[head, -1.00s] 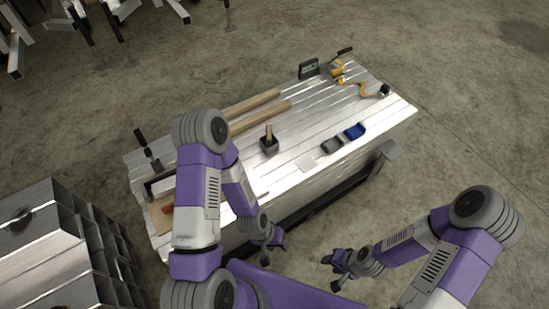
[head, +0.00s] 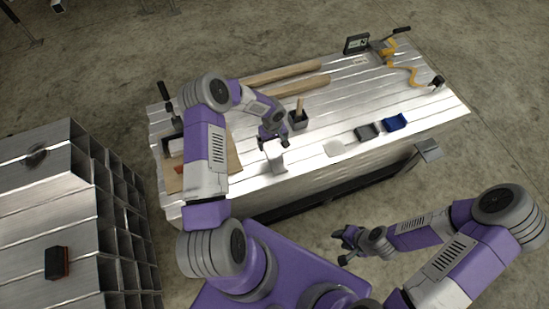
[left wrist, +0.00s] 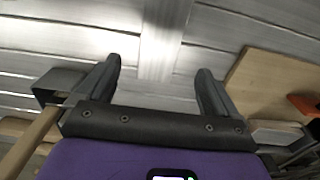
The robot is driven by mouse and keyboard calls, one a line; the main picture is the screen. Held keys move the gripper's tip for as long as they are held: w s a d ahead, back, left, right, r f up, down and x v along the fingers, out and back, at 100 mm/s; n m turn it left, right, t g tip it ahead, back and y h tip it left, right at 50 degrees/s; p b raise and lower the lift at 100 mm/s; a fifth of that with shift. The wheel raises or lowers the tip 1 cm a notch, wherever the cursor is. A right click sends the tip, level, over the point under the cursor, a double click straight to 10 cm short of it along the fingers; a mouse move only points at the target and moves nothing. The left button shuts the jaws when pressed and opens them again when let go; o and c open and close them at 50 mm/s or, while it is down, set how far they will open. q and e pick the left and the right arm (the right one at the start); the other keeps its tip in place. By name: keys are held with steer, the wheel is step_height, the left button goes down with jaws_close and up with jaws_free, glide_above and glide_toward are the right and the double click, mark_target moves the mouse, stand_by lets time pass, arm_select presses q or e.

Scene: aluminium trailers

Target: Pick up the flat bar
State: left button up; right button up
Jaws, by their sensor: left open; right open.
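A pale metal strip, which looks like the flat bar (head: 278,163), lies on the metal-topped bench near its front edge. In the left wrist view the flat bar (left wrist: 164,35) runs from the top edge down between my fingers. My left gripper (head: 272,142) is open and empty above the bench, over the far end of the bar. Its fingertips (left wrist: 159,70) are on either side of the bar in the wrist view; the height gap is hard to tell. My right gripper (head: 346,247) is open and empty, in front of the bench, off its top.
A dark holder (head: 299,122) with a wooden handle stands right of my left gripper. A wooden board (head: 228,160) lies to its left. Wooden bars (head: 285,75) lie behind. A pale sheet (head: 334,149), grey block (head: 367,132) and blue block (head: 395,123) lie to the right.

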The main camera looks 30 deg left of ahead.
mark_target(273, 151)
arm_select(q)
step_height(273, 151, down, 7)
steer(key=shift+w+a+b, duration=0.15)
steer(key=shift+b, duration=1.1)
steer(key=c, duration=1.6)
